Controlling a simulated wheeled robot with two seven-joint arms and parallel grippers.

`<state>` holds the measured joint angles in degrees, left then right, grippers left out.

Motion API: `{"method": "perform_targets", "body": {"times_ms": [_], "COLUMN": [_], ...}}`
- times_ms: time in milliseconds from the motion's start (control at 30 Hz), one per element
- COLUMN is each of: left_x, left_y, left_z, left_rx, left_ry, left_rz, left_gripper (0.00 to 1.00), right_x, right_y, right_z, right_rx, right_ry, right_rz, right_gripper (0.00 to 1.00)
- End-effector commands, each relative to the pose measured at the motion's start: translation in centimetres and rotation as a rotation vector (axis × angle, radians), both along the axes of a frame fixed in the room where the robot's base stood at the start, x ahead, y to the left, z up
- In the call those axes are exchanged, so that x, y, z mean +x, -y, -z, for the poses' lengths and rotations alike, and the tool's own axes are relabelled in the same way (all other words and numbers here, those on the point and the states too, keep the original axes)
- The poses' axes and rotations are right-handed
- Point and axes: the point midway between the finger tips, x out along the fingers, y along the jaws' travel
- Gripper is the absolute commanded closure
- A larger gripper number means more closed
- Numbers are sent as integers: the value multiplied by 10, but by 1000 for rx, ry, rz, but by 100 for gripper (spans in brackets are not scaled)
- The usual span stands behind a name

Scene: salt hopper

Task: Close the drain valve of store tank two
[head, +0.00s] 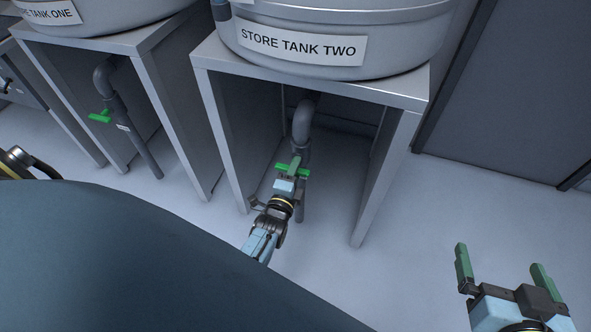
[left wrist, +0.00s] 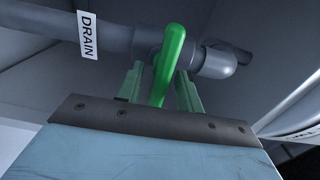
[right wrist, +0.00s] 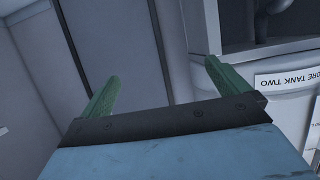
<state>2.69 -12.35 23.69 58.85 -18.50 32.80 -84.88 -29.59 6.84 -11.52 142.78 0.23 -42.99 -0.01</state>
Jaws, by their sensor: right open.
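The green drain valve handle (head: 305,172) of store tank two is on the grey pipe (head: 302,125) under the tank. In the left wrist view the handle (left wrist: 173,55) lies across the pipe, beside a DRAIN tag (left wrist: 88,36). My left gripper (head: 292,170) is at the handle. In the left wrist view its two fingers (left wrist: 160,85) stand apart, one on either side of the handle; a gap shows on the left, and I cannot tell whether the right finger touches. My right gripper (head: 502,268) is open and empty, at the lower right, away from the valve.
Store tank two (head: 330,30) sits on a grey stand (head: 415,95) whose legs flank the valve. Store tank one's stand (head: 150,40) is to the left, with its own green handle (head: 100,117). The floor at right is clear, before a dark door panel (head: 500,110).

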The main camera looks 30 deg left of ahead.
Motion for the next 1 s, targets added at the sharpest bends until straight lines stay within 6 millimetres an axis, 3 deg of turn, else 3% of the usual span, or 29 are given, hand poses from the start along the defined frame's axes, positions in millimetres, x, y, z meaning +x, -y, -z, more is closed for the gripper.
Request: {"method": "perform_targets", "body": {"times_ms": [200,367,700,1000], "left_x": [-4,-19,-68,-111], "left_y": [1,5,17,27], "left_z": [-1,-1,-1,-1], "left_rx": [0,-2,-2,0], "left_ry": [0,-3,-3,-2], "left_rz": [0,0,0,0], "left_gripper": [64,64,64,64], "right_x": [-1,-12,-60,-107], "right_y": [2,9,32,51], "right_z": [2,20,64,85], "right_rx": [-7,-40,-131,-193], "right_ry": [-23,-150,-516,-789], "right_rz": [4,14,46,71], "right_gripper": [0,0,0,0]}}
